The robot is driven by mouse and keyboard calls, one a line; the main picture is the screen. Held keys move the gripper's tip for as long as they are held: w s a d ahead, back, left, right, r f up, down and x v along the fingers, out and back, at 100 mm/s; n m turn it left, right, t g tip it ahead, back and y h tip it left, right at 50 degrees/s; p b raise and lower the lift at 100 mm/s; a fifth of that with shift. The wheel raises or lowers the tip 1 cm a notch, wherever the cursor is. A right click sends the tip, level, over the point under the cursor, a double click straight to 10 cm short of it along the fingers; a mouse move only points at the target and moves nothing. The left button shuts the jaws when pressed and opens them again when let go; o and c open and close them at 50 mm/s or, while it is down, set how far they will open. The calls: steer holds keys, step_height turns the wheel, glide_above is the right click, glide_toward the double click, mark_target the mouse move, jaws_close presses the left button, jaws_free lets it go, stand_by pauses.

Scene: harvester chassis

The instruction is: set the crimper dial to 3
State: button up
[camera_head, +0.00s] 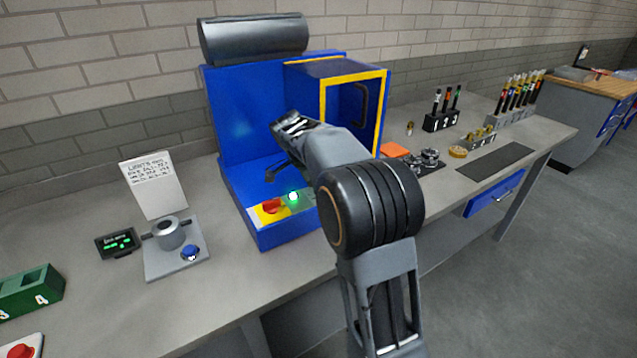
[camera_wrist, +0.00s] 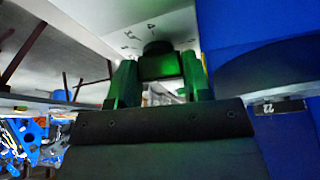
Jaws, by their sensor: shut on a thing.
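The crimper is the blue machine (camera_head: 232,130) on the bench, with a dark cylinder on top and a yellow-edged guard. In the wrist view a dark round dial knob (camera_wrist: 157,48) sits against a pale plate (camera_wrist: 180,22) with printed marks, a 4 among them. My gripper (camera_wrist: 160,68) has its two green-lit fingers on either side of the knob and is shut on it. Which mark the dial points to cannot be told. In the head view my arm reaches in front of the machine and hides the dial and most of the gripper.
A red button (camera_head: 271,206) and a lit green lamp (camera_head: 293,196) are on the machine's front. A pot fixture (camera_head: 169,233) with a blue button and a small display (camera_head: 118,243) stand left. Black holders (camera_head: 443,122) and loose parts lie right.

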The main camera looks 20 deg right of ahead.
steer(key=shift+m, duration=0.5)
steer(key=o, duration=0.9)
steer(key=v, duration=0.7)
steer(key=p+v, duration=0.1)
steer(key=v, duration=0.6)
steer(key=shift+w+d+p, duration=0.1)
steer(key=shift+w+p, duration=0.15)
steer(key=shift+p, duration=0.05)
steer(key=shift+f, duration=0.1)
